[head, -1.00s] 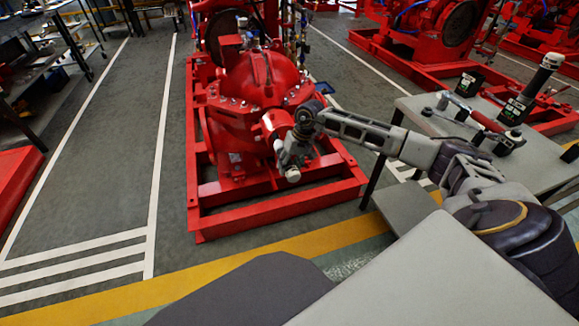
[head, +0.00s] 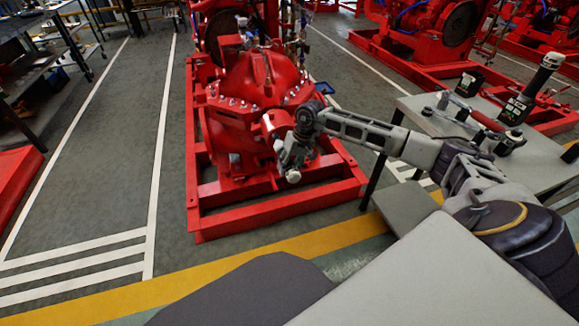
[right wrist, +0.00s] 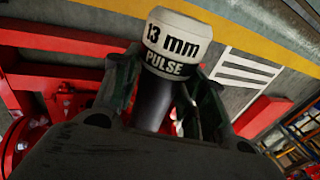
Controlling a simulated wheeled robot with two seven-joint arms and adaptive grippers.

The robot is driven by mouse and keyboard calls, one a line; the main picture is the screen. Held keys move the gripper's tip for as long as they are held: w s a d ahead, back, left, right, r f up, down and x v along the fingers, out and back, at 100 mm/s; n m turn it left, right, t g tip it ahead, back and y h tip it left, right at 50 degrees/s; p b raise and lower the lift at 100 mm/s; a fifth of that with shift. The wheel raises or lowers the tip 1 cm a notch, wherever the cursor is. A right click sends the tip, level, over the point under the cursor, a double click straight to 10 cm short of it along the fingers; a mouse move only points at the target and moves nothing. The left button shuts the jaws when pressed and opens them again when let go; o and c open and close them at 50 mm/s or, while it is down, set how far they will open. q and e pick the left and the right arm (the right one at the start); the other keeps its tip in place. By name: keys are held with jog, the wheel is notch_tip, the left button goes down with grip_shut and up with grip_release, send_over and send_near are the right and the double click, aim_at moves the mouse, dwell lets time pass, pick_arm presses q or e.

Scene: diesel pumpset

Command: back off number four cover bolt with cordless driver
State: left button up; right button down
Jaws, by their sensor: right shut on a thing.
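The red pump (head: 262,85) stands on a red skid, and a row of cover bolts (head: 236,103) runs along its flange. Which bolt is number four cannot be told. My right gripper (head: 292,150) is in front of the pump, below the flange. In the right wrist view my right gripper (right wrist: 157,88) is shut on the driver (right wrist: 172,42), whose white end reads "13 mm PULSE". That pale end (head: 293,176) points down in the head view. No contact between the driver and a bolt can be made out. My left gripper is out of view.
A grey table (head: 425,118) at the right holds several tools and dark holders, partly behind my right arm. The red skid (head: 270,212) frames the pump's base. Open grey floor (head: 100,150) with white lines lies to the left.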

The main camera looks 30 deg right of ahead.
aim_at(296, 172)
jog(key=shift+w+d+r, duration=0.15)
jog(key=shift+w+r, duration=0.05)
jog(key=shift+w, duration=0.2)
dwell(0.9)
jog(key=shift+s+b, duration=0.1)
jog(key=shift+b, duration=0.4)
dwell(0.9)
jog(key=shift+s, duration=0.2)
dwell(0.3)
jog(key=shift+s+a+f+p, duration=0.15)
jog(key=shift+s+a, duration=0.25)
jog(key=shift+s, duration=0.8)
jog(key=shift+s+a+r+p, duration=0.15)
jog(key=shift+s+a, duration=0.2)
jog(key=shift+s, duration=0.85)
jog(key=shift+f, duration=0.1)
jog(key=shift+s+d, duration=0.1)
jog(key=shift+s, duration=0.05)
